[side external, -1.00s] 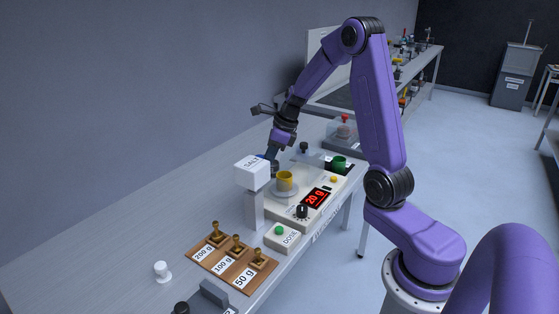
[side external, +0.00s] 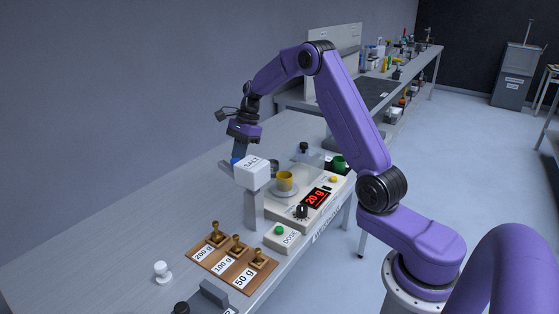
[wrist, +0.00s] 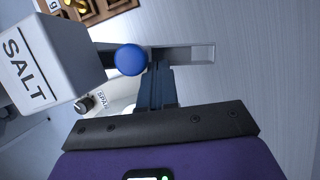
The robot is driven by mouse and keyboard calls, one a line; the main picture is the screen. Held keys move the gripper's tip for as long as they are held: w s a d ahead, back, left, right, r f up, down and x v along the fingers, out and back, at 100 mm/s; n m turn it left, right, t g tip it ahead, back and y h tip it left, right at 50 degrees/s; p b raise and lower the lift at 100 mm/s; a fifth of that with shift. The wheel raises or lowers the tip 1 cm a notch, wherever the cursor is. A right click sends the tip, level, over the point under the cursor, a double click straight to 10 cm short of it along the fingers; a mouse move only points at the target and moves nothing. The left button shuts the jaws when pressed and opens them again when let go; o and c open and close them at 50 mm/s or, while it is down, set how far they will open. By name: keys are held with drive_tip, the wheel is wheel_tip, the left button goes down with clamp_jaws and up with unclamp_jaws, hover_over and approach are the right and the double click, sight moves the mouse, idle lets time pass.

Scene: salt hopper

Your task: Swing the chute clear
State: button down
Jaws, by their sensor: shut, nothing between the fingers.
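The white SALT hopper (side external: 252,173) stands on a grey post, and its labelled box shows in the wrist view (wrist: 32,65). A grey open chute (wrist: 203,53) with a blue knob (wrist: 130,60) sticks out beside the hopper. In the side view the chute (side external: 225,166) points to the back left, away from the yellow cup (side external: 285,179), which stands on the scale's round pan (side external: 285,191). My gripper (side external: 237,157) is shut and empty, its fingertips down at the chute, right beside the knob (wrist: 155,68). Whether they touch it I cannot tell.
The scale (side external: 278,207) reads 20 g. A DOSE box with a green button (side external: 280,230) is in front. A wooden tray (side external: 213,258) holds brass weights. The bench left of the hopper is clear.

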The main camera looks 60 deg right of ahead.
sight(226, 171)
drive_tip(key=shift+w+a+n+g, duration=0.2)
drive_tip(key=shift+a+n, duration=0.25)
drive_tip(key=shift+n, duration=0.1)
drive_tip(key=shift+w+a+n+g, duration=0.15)
drive_tip(key=shift+a+n+g, duration=0.05)
drive_tip(key=shift+a+n, duration=0.3)
drive_tip(key=w+d+r, duration=0.1)
drive_tip(key=d+r, duration=0.8)
drive_tip(key=shift+m+t, duration=0.3)
drive_tip(key=shift+m, duration=0.25)
drive_tip(key=shift+w+a+f, duration=0.2)
drive_tip(key=shift+a+f, duration=1.1)
drive_tip(key=shift+f, duration=0.25)
drive_tip(key=shift+w+a+f, duration=0.2)
drive_tip(key=shift+a+f, duration=1.15)
drive_tip(key=shift+f, duration=0.25)
drive_tip(key=shift+w+a+f, duration=0.2)
drive_tip(key=shift+a+f, duration=1.1)
drive_tip(key=shift+f, duration=0.25)
